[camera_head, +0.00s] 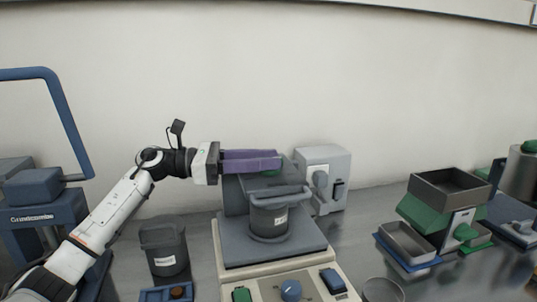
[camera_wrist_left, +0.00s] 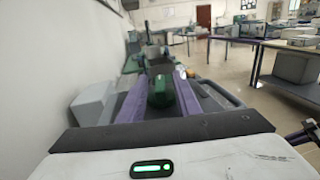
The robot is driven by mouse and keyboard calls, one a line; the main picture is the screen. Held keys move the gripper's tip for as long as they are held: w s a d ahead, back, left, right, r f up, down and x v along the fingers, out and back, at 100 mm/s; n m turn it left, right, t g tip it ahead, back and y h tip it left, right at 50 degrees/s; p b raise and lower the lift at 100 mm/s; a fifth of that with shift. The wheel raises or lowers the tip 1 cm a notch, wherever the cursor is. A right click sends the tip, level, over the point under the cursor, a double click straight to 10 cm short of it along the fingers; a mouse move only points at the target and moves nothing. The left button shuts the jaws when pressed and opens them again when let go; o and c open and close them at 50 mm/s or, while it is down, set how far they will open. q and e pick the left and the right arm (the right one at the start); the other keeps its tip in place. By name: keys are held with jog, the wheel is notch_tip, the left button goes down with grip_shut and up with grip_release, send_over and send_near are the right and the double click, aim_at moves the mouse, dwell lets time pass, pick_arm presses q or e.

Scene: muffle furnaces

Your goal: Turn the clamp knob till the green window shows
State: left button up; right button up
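My left gripper (camera_head: 280,160) reaches in from the left, its purple fingers level above the back of the grey-topped machine (camera_head: 230,248). In the left wrist view the fingers (camera_wrist_left: 160,98) are apart, with a green knob-like part (camera_wrist_left: 161,92) between them; a gap shows beside it. I cannot tell whether it is touched. In the head view, a bit of green (camera_head: 270,173) shows just under the fingers, mostly hidden. I cannot tell for sure that this is the clamp knob. No green window can be made out. My right gripper is out of view.
A dark lidded pot (camera_head: 268,220) stands on the machine, close below my fingers. The front panel has a blue dial (camera_head: 291,291). A light grey box (camera_head: 325,178) stands behind right. Another dark pot (camera_head: 164,250) is at left, and green-and-grey trays (camera_head: 450,190) at right.

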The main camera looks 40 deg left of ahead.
pick_arm(q)
jog(key=shift+w+d, duration=0.35)
jog(key=shift+d, duration=0.05)
